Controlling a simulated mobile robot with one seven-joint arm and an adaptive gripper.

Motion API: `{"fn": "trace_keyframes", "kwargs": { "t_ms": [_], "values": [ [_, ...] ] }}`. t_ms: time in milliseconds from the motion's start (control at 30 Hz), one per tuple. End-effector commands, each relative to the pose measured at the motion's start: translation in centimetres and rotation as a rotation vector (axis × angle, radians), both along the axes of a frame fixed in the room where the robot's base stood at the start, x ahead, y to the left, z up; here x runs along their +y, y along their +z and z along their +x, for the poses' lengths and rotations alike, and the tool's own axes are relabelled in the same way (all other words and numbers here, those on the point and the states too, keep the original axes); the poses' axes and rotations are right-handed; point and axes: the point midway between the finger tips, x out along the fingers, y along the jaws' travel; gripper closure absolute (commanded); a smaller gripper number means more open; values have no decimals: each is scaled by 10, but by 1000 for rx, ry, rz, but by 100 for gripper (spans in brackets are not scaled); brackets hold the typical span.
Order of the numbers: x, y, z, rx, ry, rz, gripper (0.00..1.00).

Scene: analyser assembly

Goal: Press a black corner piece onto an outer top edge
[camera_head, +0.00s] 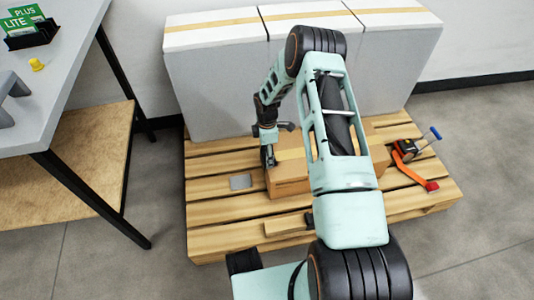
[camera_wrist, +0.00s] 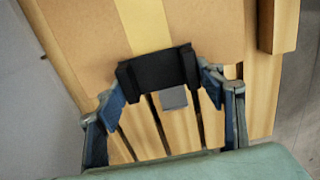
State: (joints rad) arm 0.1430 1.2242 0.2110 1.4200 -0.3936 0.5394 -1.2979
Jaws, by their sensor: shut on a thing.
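A brown cardboard box (camera_head: 290,186) with a pale tape strip lies on the wooden pallet (camera_head: 205,207), partly hidden by my arm. My gripper (camera_head: 268,157) is over the left end of the box. In the wrist view my gripper (camera_wrist: 164,82) is shut on a black corner piece (camera_wrist: 158,70), one blue finger at each side. The corner piece lies across the box's end edge, where the tape (camera_wrist: 143,24) meets it. I cannot tell whether it is fully seated. The box top (camera_wrist: 85,30) also shows in the wrist view.
Large white taped cartons (camera_head: 215,85) stand along the pallet's back. A small grey square (camera_head: 241,181) lies on the slats left of the box. A tool with an orange strap (camera_head: 415,168) lies at the right. A grey table (camera_head: 45,85) stands at the left.

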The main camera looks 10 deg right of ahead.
Motion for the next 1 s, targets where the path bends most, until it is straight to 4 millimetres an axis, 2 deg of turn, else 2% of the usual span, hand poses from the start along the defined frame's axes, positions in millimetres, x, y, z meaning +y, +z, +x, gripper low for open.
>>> {"fn": "trace_keyframes", "kwargs": {
  "t_ms": [367, 400, 567, 1000],
  "values": [
    [0, -1, 0, 0, 0, 0, 59],
    [0, -1, 0, 0, 0, 0, 34],
    [0, -1, 0, 0, 0, 0, 17],
    [0, 5, 0, 0, 0, 0, 17]
  ]
}}
